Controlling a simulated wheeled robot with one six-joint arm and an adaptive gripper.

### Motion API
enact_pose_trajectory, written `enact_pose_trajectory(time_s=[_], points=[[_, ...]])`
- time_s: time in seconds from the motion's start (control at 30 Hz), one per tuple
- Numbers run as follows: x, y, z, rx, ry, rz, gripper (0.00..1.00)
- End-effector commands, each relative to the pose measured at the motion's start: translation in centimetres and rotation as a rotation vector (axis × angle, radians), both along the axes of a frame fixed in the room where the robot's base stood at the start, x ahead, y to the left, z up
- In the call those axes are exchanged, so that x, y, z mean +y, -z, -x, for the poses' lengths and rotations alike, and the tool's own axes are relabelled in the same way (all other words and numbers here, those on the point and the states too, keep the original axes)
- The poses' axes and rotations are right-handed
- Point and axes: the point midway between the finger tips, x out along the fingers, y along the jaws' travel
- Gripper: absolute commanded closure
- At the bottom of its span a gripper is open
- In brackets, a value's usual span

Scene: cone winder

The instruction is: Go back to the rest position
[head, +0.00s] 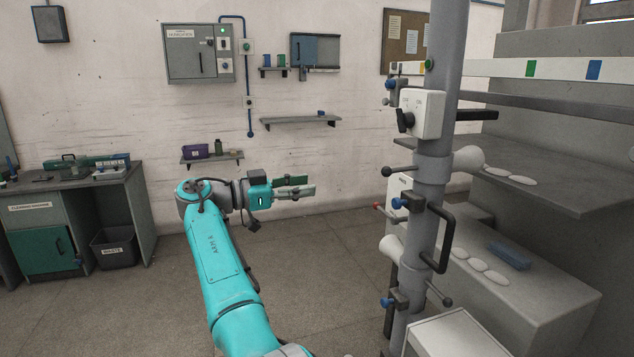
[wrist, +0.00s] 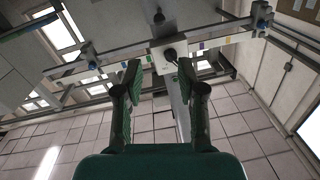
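My gripper (head: 296,187) is at the end of my teal arm, in the middle of the head view, pointing right toward the winder's grey post (head: 436,150). It is clear of the post, with a gap of floor and wall showing between them. In the wrist view my gripper (wrist: 160,90) shows two green-padded fingers spread apart with nothing between them. Beyond the fingers, the wrist view shows a white switch box (wrist: 170,55) with a black knob.
A workbench (head: 60,190) with a waste bin (head: 114,248) stands at the left. Wall shelves (head: 300,121) are behind my gripper. The floor (head: 320,270) between arm and post is clear.

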Motion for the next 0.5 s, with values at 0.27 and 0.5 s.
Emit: enact_pose_trajectory(time_s=[0.27,0.5], points=[[-1.0,4.2,-1.0,0.06,-0.038,0.005,0.61],[-2.2,9.7,-1.9,0.14,-0.096,0.012,0.61]])
